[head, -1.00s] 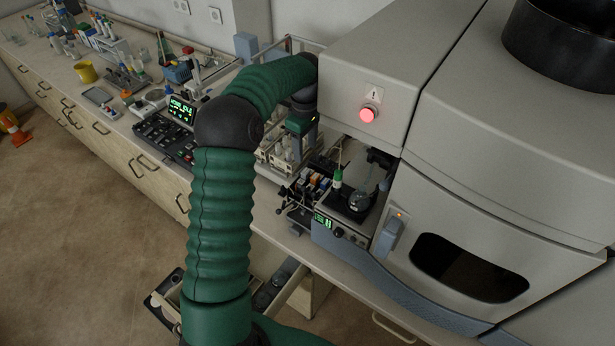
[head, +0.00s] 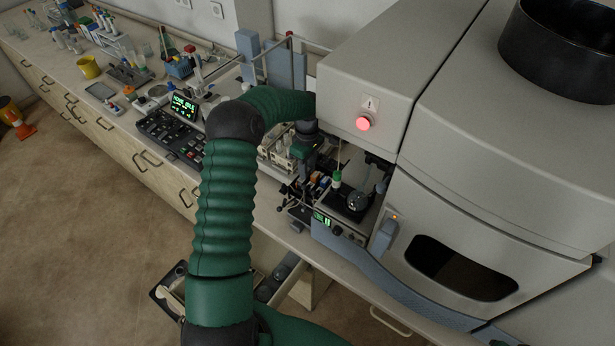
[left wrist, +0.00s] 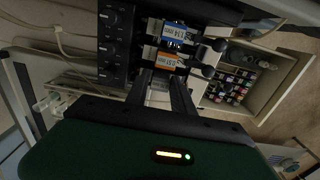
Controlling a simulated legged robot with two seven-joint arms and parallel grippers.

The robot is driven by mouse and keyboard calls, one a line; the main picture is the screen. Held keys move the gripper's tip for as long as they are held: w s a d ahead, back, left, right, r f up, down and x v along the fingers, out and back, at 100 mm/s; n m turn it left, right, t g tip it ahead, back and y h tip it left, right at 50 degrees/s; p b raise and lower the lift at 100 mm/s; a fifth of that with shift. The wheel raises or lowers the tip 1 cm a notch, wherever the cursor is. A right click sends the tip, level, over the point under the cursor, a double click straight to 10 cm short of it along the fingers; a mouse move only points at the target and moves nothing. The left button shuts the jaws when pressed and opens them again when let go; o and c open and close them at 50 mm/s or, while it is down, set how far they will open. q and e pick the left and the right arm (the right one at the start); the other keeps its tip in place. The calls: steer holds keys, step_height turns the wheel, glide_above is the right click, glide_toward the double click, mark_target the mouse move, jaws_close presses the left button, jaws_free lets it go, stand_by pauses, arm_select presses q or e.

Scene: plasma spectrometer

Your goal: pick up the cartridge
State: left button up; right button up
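A cluster of small cartridges shows in the left wrist view: one with a blue label (left wrist: 178,32), one with an orange label (left wrist: 166,60), and a pale one partly hidden low between my fingers. In the head view the cartridges (head: 319,183) sit in a dark holder beside the spectrometer. My left gripper (left wrist: 162,82) points at this row, its two dark fingers apart on either side of the orange-labelled cartridge's near end. Contact cannot be made out. In the head view the left gripper (head: 303,178) is just left of the cartridges, partly hidden. My right gripper is not in view.
The large grey spectrometer (head: 470,150) stands close on the right.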

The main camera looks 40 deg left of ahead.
arm_select(q)
steer(key=shift+a, duration=0.15)
steer(key=c, duration=0.5)
steer(key=shift+s+a, duration=0.15)
steer(key=shift+a, duration=0.1)
jaws_close()
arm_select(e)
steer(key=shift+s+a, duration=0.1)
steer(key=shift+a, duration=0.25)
arm_select(q)
steer(key=shift+d, duration=0.15)
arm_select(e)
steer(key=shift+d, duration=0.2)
